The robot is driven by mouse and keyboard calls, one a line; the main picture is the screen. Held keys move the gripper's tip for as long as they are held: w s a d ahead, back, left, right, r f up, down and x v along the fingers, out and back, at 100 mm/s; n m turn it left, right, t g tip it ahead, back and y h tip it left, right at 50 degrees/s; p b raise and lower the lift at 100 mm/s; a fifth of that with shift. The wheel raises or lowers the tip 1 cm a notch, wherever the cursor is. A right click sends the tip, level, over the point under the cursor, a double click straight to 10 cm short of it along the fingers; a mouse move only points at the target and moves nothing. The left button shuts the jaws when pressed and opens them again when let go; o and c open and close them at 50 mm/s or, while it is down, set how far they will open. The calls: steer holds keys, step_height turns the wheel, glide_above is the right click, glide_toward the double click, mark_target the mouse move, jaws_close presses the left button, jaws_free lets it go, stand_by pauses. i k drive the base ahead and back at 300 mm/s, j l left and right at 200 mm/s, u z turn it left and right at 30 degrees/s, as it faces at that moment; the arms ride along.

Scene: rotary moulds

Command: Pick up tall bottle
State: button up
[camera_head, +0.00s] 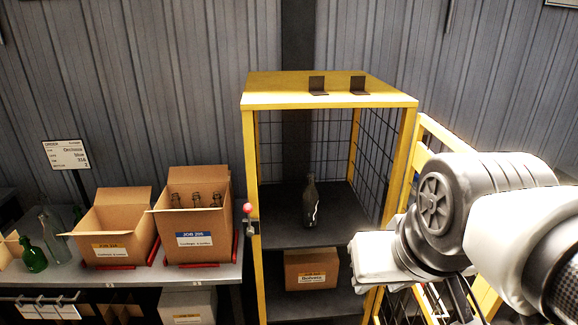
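A dark bottle (310,203) with a white mark on its side stands upright on the dark middle shelf (278,218) of a yellow-framed cage. A tall clear bottle (57,245) stands on the grey bench at the far left, beside a shorter green bottle (33,257). I cannot tell which one the task calls tall. My arm comes in from the right, and its white end, my gripper (378,262), is in front of the cage's right post, lower right of the dark bottle and apart from it. Its fingers cannot be made out.
Two open cardboard boxes (122,236) (193,247) stand on the bench; the right one holds several bottles. A closed box (311,270) sits on the cage's lower shelf. The cage has yellow posts (251,180), mesh sides and a red-knobbed lever (248,209). Its front is open.

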mark_target(309, 206)
steer(key=z, duration=1.8)
steer(key=j+z, duration=0.15)
steer(key=j, duration=1.95)
